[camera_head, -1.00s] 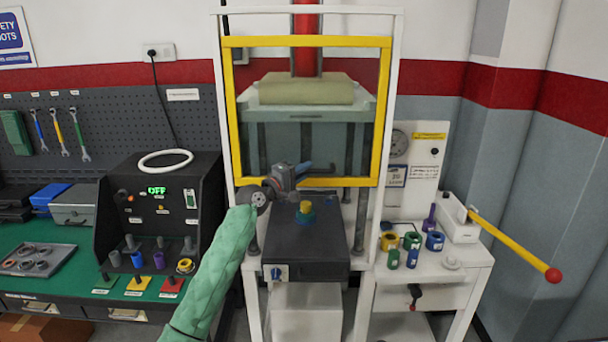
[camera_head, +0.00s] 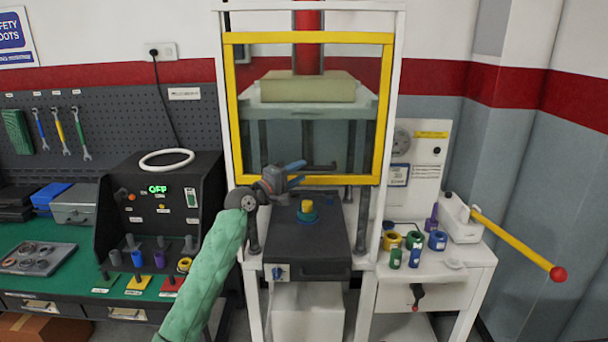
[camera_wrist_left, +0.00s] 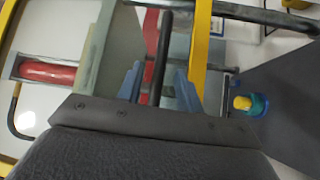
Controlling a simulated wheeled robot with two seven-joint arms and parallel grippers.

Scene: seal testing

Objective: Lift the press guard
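The press guard (camera_head: 231,110) is a yellow frame with a clear panel across the front of the press. Its lower yellow bar lies just above the black press bed. A dark handle bar (camera_head: 322,168) runs along its lower edge, and it also shows in the left wrist view (camera_wrist_left: 164,45). My left gripper (camera_head: 300,171) is at this handle, left of its middle. In the left wrist view its two blue-grey fingers (camera_wrist_left: 160,88) stand apart, with the dark bar between them and gaps on both sides. My right gripper is not in view.
A blue seal part with a yellow top (camera_head: 307,208) sits on the press bed (camera_head: 318,245). A yellow lever with a red knob (camera_head: 558,273) juts out at right. Several coloured rings stand on the white side table (camera_head: 455,280). A black control box (camera_head: 160,215) stands at left.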

